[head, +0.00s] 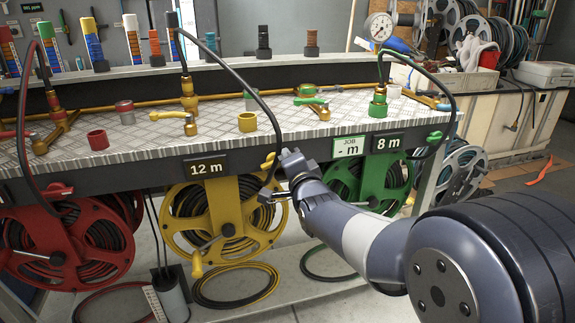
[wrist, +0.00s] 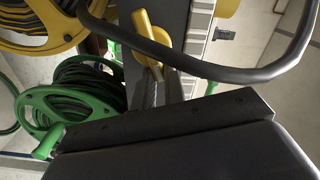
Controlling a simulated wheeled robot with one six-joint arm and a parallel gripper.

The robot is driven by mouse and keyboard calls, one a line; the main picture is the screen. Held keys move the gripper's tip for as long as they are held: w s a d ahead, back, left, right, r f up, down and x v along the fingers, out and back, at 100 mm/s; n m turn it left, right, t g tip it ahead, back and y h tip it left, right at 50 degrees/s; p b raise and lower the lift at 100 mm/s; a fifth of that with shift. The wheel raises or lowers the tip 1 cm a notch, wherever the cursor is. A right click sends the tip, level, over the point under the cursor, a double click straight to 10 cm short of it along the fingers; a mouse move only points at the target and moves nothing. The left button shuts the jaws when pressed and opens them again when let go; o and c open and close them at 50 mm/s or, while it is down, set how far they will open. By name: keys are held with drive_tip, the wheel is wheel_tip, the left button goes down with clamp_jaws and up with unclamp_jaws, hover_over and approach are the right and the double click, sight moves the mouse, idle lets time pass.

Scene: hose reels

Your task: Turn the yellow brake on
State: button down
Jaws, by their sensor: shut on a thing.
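The yellow brake (head: 268,160) is a small lever at the front edge of the bench, above the yellow hose reel (head: 184,232). In the wrist view the yellow brake (wrist: 150,35) slants at the top, with its lower end close to my jaws. My gripper (head: 279,176) is at the brake, to the right of the yellow reel, and is shut on it. The grip itself is partly hidden by the dark gripper body in the wrist view. A dark hose (head: 262,105) loops down past the brake and crosses the wrist view close by (wrist: 230,72).
A red reel (head: 30,228) stands left and a green reel (head: 345,172) right, behind my arm. The green brake (head: 433,137) is on the bench edge. Signs read 12 m (head: 207,166) and 8 m (head: 388,142). Brass valves and coloured cups stand on the bench top.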

drive_tip(key=shift+f+m+b, duration=0.3)
drive_tip(key=shift+f+m, duration=0.1)
drive_tip(key=shift+m, duration=0.6)
drive_tip(key=shift+f+m+b, duration=0.3)
drive_tip(key=shift+f+m, duration=0.05)
drive_tip(key=shift+m, duration=0.65)
drive_tip(key=c, duration=1.5)
unclamp_jaws()
drive_tip(key=shift+a+r, duration=0.1)
drive_tip(key=shift+a, duration=0.05)
drive_tip(key=shift+o, duration=0.2)
drive_tip(key=p+v, duration=0.1)
drive_tip(key=v, duration=1)
drive_tip(key=shift+p, duration=0.4)
